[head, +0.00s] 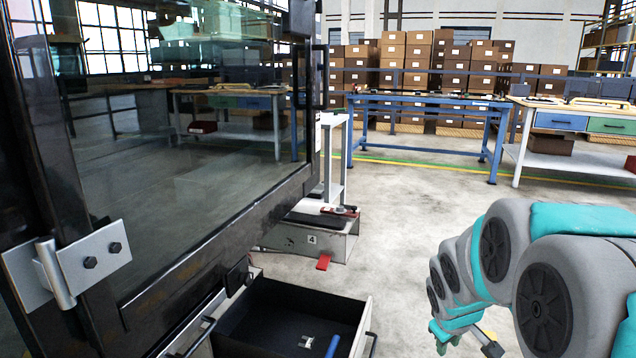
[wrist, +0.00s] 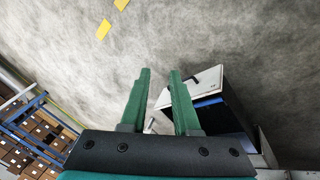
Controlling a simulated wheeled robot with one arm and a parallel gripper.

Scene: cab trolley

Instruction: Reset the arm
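My gripper (wrist: 160,76) shows in the wrist view with two green fingers standing apart and nothing held between them. It is open. In the head view my teal and grey arm reaches in from the lower right, and a green part of the gripper (head: 442,336) shows low at its end. An open drawer (head: 268,318) with a dark inside lies left of it, apart from it. The drawer also shows in the wrist view (wrist: 222,118), right of the fingers, with a pale front and a black handle.
A glass-paned cab door (head: 190,150) with a metal hinge fills the left. A small silver item (head: 307,341) lies in the drawer. A trolley base (head: 315,238) stands behind. A blue table (head: 430,103) and white workbench (head: 570,165) stand farther back. The middle floor is clear.

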